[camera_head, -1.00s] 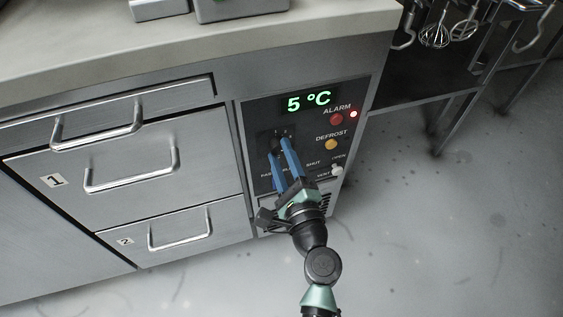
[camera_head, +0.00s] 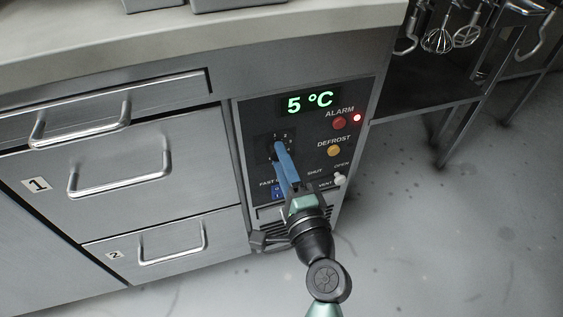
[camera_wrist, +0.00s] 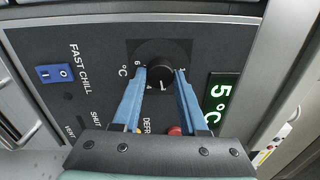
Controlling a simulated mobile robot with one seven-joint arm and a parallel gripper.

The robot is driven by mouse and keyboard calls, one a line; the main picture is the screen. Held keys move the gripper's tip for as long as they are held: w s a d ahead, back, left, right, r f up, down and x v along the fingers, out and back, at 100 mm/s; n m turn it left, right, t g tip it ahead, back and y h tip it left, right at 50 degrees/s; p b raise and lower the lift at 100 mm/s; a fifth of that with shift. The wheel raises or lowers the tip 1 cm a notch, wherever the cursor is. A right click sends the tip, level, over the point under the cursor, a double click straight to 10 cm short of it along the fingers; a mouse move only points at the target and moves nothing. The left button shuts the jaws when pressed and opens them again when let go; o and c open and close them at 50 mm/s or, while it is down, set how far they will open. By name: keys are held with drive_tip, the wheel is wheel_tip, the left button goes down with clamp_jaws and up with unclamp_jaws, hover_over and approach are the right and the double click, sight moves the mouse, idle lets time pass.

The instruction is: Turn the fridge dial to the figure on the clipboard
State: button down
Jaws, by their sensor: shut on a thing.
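The black round fridge dial (camera_wrist: 157,66) sits on a dark panel with figures around it. My gripper (camera_wrist: 160,76) has its two blue fingers on either side of the dial and is shut on it. In the head view my gripper (camera_head: 279,146) reaches up to the panel and covers most of the dial. The green display (camera_head: 309,102) reads 5 °C, and it also shows in the wrist view (camera_wrist: 221,100). I cannot make out where the dial's mark points. I see no clipboard that I can identify.
A blue fast chill switch (camera_wrist: 55,73) is near the dial. Steel drawers (camera_head: 150,160) stand left.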

idle(0.3)
drive_tip(key=shift+c, duration=2.2)
unclamp_jaws()
drive_tip(key=shift+s, duration=0.1)
drive_tip(key=p+v, duration=0.1)
drive_tip(key=v, duration=1.1)
drive_tip(key=shift+s, duration=0.4)
drive_tip(key=shift+d+f, duration=0.1)
